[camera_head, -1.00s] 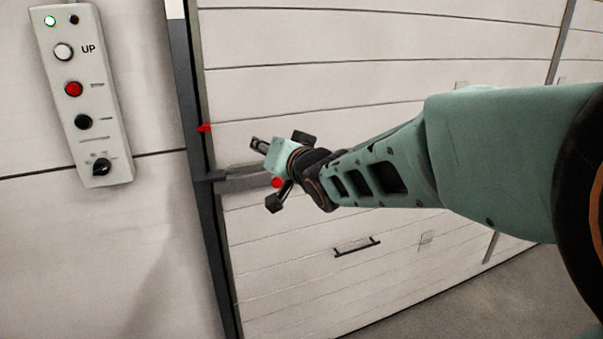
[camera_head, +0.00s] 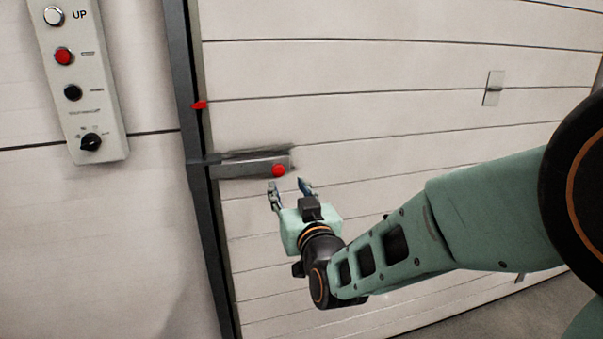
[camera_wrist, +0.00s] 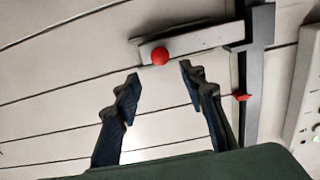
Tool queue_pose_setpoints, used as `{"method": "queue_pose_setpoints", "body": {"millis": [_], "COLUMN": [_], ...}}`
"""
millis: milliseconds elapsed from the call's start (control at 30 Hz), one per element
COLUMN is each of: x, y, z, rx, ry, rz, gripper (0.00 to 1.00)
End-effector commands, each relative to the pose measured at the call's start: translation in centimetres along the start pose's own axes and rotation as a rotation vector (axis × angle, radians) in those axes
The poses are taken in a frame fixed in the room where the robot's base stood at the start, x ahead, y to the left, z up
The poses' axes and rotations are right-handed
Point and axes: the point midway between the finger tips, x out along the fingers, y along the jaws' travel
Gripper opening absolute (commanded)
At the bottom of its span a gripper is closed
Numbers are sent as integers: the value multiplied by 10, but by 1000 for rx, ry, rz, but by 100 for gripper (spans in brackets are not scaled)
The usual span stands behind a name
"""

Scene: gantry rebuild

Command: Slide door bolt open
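The door bolt (camera_head: 240,168) is a grey horizontal bar on the white panelled door, with a red round knob (camera_head: 279,170) near its right end. Its left end meets the dark door frame. My gripper (camera_head: 289,187) is open, with its fingers pointing up at the knob from just below. In the wrist view the red knob (camera_wrist: 160,56) lies beyond and between the two spread fingertips (camera_wrist: 159,76), and the bolt (camera_wrist: 205,40) runs to the frame. Nothing is between the fingers; the exact gap to the knob cannot be told.
A dark vertical door frame (camera_head: 205,220) stands left of the door, with a small red marker (camera_head: 199,105) above the bolt. A control panel (camera_head: 95,120) with buttons and a knob hangs on the left wall. A small plate (camera_head: 493,88) sits on the door at right.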

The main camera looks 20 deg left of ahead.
Motion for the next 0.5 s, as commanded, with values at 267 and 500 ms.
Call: {"method": "queue_pose_setpoints", "body": {"millis": [267, 500], "x": [38, 78], "y": [0, 0], "z": [1, 1], "rx": [2, 2], "ry": [0, -1], "rz": [0, 1], "gripper": [38, 38]}}
